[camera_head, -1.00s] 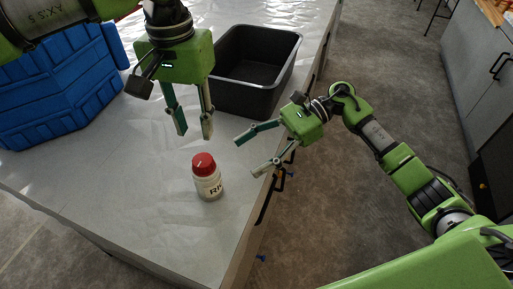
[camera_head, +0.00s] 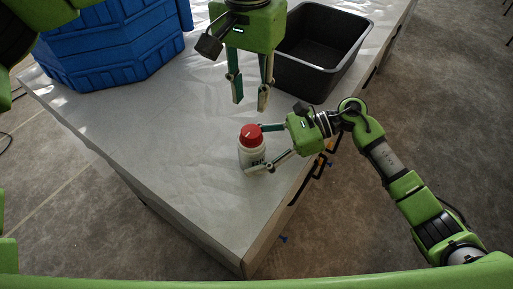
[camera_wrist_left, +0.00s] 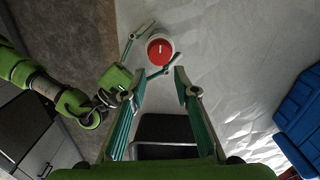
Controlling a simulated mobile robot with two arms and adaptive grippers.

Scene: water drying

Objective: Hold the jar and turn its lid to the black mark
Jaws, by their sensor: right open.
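The jar (camera_head: 252,156) is white with black lettering and stands upright near the table's edge. Its red lid (camera_head: 251,133) has a small white line on top; the lid also shows from above in the left wrist view (camera_wrist_left: 160,53). I cannot make out a separate black mark. My right gripper (camera_head: 256,150) is open, low at the jar's right, with one fingertip on each side of the jar; contact is unclear. My left gripper (camera_head: 250,104) is open and empty, pointing down above the table behind the jar. Its open fingers also show in the left wrist view (camera_wrist_left: 160,82).
A black bin (camera_head: 318,84) stands on the table behind my grippers. A blue crate (camera_head: 110,50) stands at the back left. The white table (camera_head: 160,150) is clear left of the jar. Its right edge, with handles below, runs under my right arm.

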